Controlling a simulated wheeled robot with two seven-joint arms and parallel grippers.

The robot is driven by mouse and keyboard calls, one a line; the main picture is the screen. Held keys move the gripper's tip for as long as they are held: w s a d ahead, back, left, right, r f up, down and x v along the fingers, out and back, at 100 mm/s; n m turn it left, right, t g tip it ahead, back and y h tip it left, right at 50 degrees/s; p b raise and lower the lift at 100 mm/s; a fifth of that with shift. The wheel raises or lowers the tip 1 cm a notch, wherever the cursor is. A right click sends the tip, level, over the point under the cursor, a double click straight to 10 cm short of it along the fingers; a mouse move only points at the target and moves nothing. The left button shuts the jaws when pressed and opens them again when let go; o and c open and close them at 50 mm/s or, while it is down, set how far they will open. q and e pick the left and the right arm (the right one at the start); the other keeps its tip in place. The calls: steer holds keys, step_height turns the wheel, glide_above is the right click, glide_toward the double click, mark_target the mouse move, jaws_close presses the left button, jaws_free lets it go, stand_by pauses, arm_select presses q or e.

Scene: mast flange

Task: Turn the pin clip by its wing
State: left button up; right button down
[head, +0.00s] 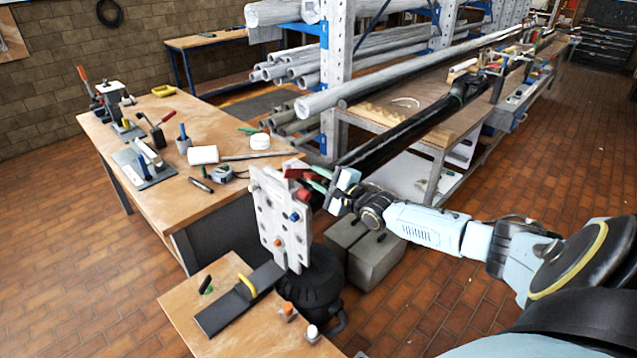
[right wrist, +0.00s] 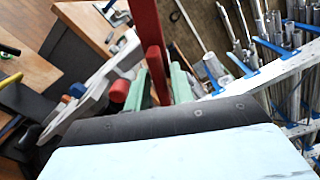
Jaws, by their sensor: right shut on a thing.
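A pale upright flange plate (head: 272,208) with several holes stands at the near end of the long black mast. The red pin clip (head: 297,173) is at its upper right, and its long red wing (right wrist: 148,28) runs up the right wrist view. My right gripper (head: 318,181) reaches in from the right; its green fingers (right wrist: 160,88) are shut on the red wing, one on each side. A red knob (head: 303,194), a blue knob (head: 294,217) and an orange knob (head: 278,242) are on the plate. The pin behind the clip is hidden. My left gripper is not in view.
A wooden bench (head: 160,205) with tools stands at the left. A small wooden table (head: 235,340) with a dark bar and yellow handle is in front. Grey blocks (head: 362,252) lie on the floor below my right arm. A pipe rack (head: 336,60) stands behind.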

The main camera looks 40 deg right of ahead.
steer(key=shift+f+m, duration=0.1)
steer(key=shift+m, duration=0.4)
steer(key=c, duration=1.4)
jaws_free()
steer(key=shift+s+p, duration=0.45)
steer(key=shift+p, duration=0.05)
steer(key=s+p, duration=0.1)
steer(key=s, duration=0.1)
steer(key=s+p, duration=0.1)
steer(key=s, duration=0.1)
steer(key=shift+d+r+p, duration=0.2)
steer(key=shift+p, duration=0.2)
steer(key=shift+f, duration=0.1)
